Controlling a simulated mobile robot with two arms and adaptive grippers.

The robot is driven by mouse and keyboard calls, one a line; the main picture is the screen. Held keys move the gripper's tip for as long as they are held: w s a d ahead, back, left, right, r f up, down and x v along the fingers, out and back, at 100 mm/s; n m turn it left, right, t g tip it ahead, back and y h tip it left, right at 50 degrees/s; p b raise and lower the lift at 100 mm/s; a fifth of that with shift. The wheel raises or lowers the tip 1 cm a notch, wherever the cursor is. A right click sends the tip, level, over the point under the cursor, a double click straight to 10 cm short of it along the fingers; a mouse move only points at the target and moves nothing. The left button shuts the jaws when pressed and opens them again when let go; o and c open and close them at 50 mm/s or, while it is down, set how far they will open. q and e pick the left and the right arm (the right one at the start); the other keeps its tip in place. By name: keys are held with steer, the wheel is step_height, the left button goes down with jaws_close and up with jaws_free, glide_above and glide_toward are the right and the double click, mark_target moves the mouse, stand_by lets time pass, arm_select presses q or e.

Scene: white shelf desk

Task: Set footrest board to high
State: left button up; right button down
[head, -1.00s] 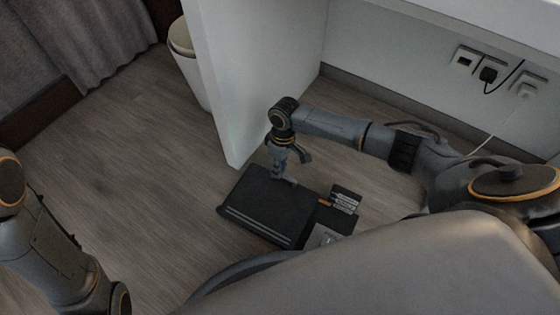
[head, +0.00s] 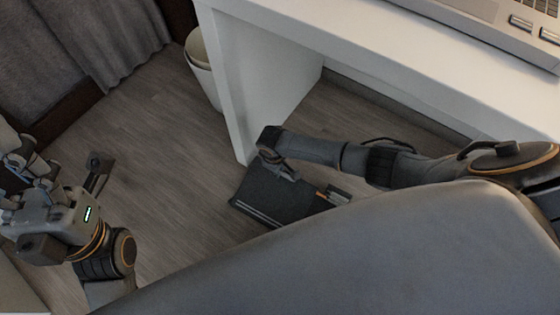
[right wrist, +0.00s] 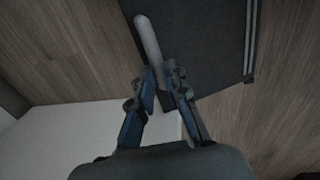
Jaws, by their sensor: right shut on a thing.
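The footrest board (head: 275,200) is a dark, flat panel on the floor beside the white desk side panel. Its lower right part is hidden behind my body in the head view. My right gripper (head: 289,174) is at the board's far edge. In the right wrist view, my right gripper (right wrist: 164,78) is closed around a light grey bar (right wrist: 148,38) at the edge of the dark board (right wrist: 205,40). The exact contact is partly hidden by the fingers. My left gripper (head: 58,170) is raised at the left of the head view, empty, with its fingers apart.
The white desk (head: 410,65) stands over the far side, with a laptop-like device (head: 500,25) on top. Its side panel (head: 240,100) is close to the board. A white bin (head: 200,65) stands behind it. The wooden floor (head: 155,150) at left is clear.

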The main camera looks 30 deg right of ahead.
steer(key=shift+s+a+r+p, duration=0.25)
steer(key=shift+a+r+p, duration=0.15)
steer(key=shift+a+r, duration=0.15)
steer(key=shift+f, duration=0.1)
steer(key=c, duration=1.3)
jaws_free()
steer(key=shift+c, duration=0.2)
steer(key=shift+d, duration=0.1)
step_height(320, 180, up, 12)
steer(key=s+a, duration=0.1)
steer(key=shift+a, duration=0.15)
steer(key=shift+a, duration=0.1)
